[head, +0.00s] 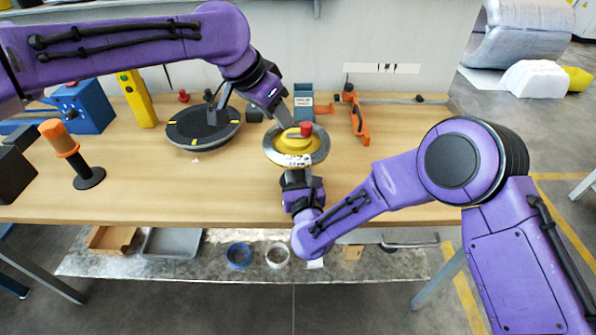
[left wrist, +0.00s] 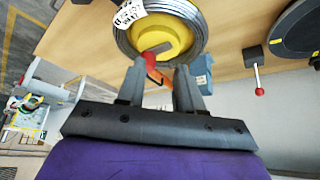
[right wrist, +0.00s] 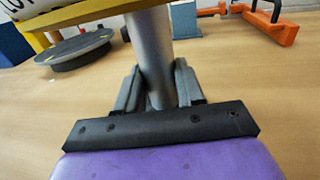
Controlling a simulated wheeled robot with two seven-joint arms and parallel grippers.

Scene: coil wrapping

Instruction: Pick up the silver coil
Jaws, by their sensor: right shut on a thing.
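The silver coil (head: 269,150) is a ring of wire around a yellow hub with a red knob (head: 306,128), above the table. It also shows in the left wrist view (left wrist: 192,50), with a white label on its side. My left gripper (head: 284,117) is open at the coil's far edge, its fingers (left wrist: 159,68) apart; I cannot tell whether they touch it. My right gripper (right wrist: 159,88) is shut on a silver post (right wrist: 150,45) under a yellow plate (right wrist: 85,47). In the head view the right gripper (head: 294,177) is just below the coil, on its near side.
A round dark turntable (head: 203,127) stands left of the coil. An orange tool (head: 356,118) and a blue-grey block (head: 303,97) are behind. An orange-handled stand (head: 62,140) and a blue box (head: 85,108) are at the left. The front right tabletop is mostly clear.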

